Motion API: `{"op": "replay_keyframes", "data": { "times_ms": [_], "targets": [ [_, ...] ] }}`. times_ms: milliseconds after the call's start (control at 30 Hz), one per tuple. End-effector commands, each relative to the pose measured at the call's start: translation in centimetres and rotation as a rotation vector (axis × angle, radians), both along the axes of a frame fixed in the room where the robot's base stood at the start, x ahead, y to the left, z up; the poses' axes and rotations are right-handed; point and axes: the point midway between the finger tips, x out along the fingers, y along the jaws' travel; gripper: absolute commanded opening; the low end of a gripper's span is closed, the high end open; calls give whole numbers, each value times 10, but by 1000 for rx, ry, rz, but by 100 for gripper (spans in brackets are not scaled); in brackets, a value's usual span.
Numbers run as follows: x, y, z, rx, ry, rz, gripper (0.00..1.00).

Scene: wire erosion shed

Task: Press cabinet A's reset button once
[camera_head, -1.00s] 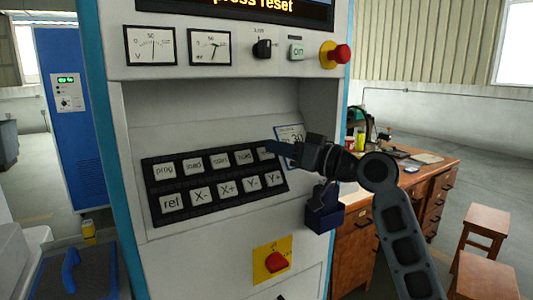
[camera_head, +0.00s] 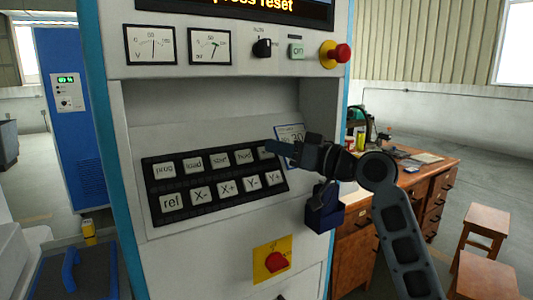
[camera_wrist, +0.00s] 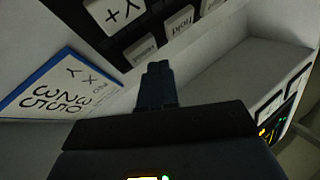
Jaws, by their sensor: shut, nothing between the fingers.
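The near cabinet (camera_head: 215,98) is white with blue edges; I see no letter A on it. Its sloping black key panel (camera_head: 213,177) carries two rows of white keys. The key at the right end of the top row (camera_head: 262,153) is partly covered by my fingers, so its label is not readable there. In the wrist view that key (camera_wrist: 139,48) lies just ahead and left of the fingertips, its small lettering upside down. My gripper (camera_head: 269,147) is shut and empty, pointing left at this key; I cannot tell whether it touches.
An orange display (camera_head: 250,5) reads "press reset", partly cut off. A red knob (camera_head: 341,54) juts out above. A card (camera_head: 290,133) stands right of the keys, close to my gripper. A blue box (camera_head: 325,214) hangs below my wrist. A red switch (camera_head: 276,262) sits lower.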

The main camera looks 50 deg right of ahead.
Motion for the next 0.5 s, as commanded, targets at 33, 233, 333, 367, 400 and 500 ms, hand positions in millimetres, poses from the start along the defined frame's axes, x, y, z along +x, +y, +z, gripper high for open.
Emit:
{"op": "replay_keyframes", "data": {
  "times_ms": [33,233,333,367,400,500],
  "targets": [
    [2,0,-3,0,0,1,0],
    [5,-1,-4,0,0,0,0],
    [5,-2,-4,0,0,0,0],
    [5,-2,-4,0,0,0,0],
    [5,-2,-4,0,0,0,0],
    [5,-2,-4,0,0,0,0]
  ]
}}
